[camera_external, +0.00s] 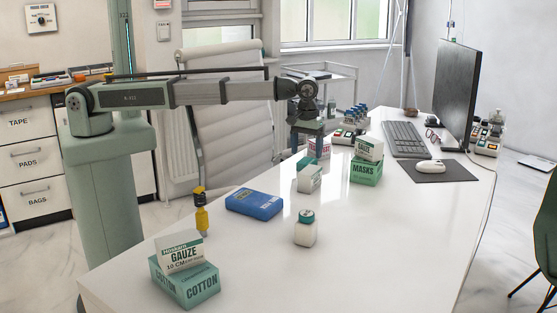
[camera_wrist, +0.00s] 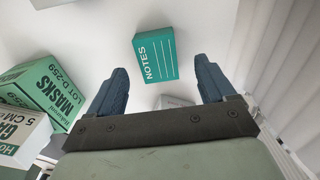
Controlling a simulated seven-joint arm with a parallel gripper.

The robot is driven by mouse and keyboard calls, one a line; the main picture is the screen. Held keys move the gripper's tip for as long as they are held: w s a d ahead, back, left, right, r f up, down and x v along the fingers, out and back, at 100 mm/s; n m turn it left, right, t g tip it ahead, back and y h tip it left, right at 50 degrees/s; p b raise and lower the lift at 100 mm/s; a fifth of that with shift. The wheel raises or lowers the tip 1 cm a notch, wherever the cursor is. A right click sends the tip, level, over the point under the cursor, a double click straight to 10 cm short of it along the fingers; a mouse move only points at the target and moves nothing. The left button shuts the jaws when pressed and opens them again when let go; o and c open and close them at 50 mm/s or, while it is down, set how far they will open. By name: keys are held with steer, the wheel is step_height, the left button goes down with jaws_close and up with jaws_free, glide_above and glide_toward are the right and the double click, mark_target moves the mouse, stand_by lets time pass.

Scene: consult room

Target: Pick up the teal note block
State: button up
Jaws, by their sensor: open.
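In the external view my gripper (camera_external: 308,140) hangs above the far left side of the table.
A green MASKS box (camera_external: 366,172) with a gauze box (camera_external: 369,148) on top stands right of my gripper. The front right table is clear.

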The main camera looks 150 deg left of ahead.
mark_target(307, 161)
step_height(307, 161, down, 4)
steer(key=shift+w+a+r, duration=0.1)
steer(key=shift+r, duration=0.15)
steer(key=c, duration=1.1)
steer(key=shift+r, duration=0.1)
steer(key=shift+c, duration=0.2)
